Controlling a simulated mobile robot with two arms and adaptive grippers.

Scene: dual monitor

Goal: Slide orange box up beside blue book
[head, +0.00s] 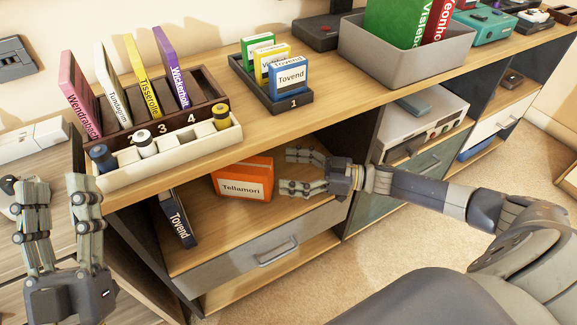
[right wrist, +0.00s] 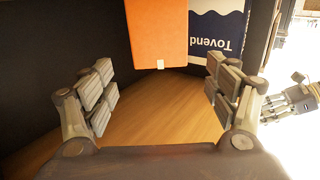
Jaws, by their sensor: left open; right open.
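The orange box (head: 243,178), labelled Tellamori, stands in the open shelf compartment under the wooden top. The blue book (head: 178,220), labelled Tovend, stands tilted to its left, with a gap between them in the head view. My right gripper (head: 287,171) is inside the compartment, open and empty, just right of the orange box. In the right wrist view the orange box (right wrist: 157,32) is ahead between the open fingers, with the blue book (right wrist: 216,30) to its right. My left gripper (head: 55,192) is open and empty at the far left, outside the compartment.
Above the compartment, the wooden top carries a numbered brown rack (head: 205,90) of books, a white tray (head: 180,160) with bottles, a small dark tray (head: 270,103) with boxes and a grey bin (head: 400,62). The shelf floor (head: 225,222) in front of the orange box is clear.

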